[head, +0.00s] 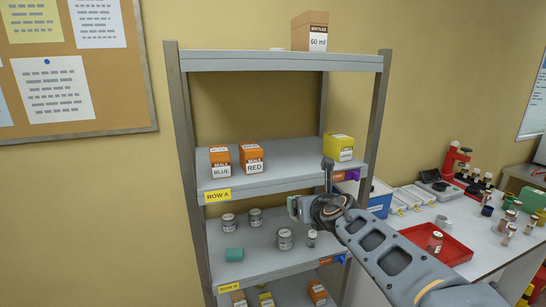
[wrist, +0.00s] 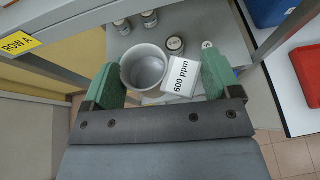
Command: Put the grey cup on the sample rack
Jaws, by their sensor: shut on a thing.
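My gripper (wrist: 162,82) has green finger pads on both sides of a grey cup (wrist: 143,68) with a white label reading 600 ppm (wrist: 180,76). It is shut on the cup, whose open mouth faces the wrist camera. In the head view my gripper (head: 303,208) is at the right front of the shelf unit, between Row A and Row B; the cup is mostly hidden there.
Row A (head: 205,178) has orange and yellow boxes. A shelf post (head: 366,130) stands near my gripper.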

